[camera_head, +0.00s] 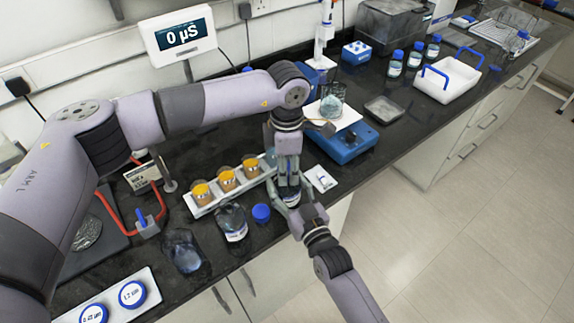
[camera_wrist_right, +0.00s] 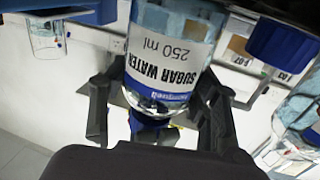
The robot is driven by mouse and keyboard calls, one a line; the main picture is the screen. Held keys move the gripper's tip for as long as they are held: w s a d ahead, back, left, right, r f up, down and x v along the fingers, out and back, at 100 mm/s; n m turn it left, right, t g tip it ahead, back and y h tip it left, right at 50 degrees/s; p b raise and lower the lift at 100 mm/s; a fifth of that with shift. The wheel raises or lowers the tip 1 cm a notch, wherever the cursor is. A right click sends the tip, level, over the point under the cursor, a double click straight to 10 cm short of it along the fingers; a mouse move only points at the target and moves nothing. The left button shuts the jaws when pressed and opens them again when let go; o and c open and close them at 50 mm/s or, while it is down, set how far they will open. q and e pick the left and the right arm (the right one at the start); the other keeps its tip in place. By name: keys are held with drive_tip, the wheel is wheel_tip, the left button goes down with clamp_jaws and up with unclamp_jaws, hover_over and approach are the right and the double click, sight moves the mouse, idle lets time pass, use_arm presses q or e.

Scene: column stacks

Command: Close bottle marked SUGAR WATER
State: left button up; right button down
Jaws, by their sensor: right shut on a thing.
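The bottle marked SUGAR WATER (camera_wrist_right: 165,55) is clear glass with a white and blue label, and it shows upside down in the right wrist view. My right gripper (camera_wrist_right: 157,95) is shut around it, a finger on each side. In the head view my right gripper (camera_head: 294,201) comes from below and hides much of the bottle. My left gripper (camera_head: 288,170) points down directly over the bottle's top; its fingertips are too small to judge. A blue part (camera_wrist_right: 150,124) shows at the bottle's neck end; whether it is seated is unclear. A loose blue cap (camera_head: 261,213) lies on the bench.
A clear bottle (camera_head: 232,222) and a dark-looking glass vessel (camera_head: 182,250) stand left of the grippers. A white tray (camera_head: 205,210) with three orange-topped cups is close behind. A blue stirrer (camera_head: 345,145) with a beaker stands to the right. The bench edge is close in front.

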use_arm(q)
drive_tip(key=o, duration=0.4)
drive_tip(key=shift+r, duration=2.25)
wheel_tip(320, 180, up, 4)
drive_tip(key=n, duration=0.6)
drive_tip(key=shift+f, duration=0.25)
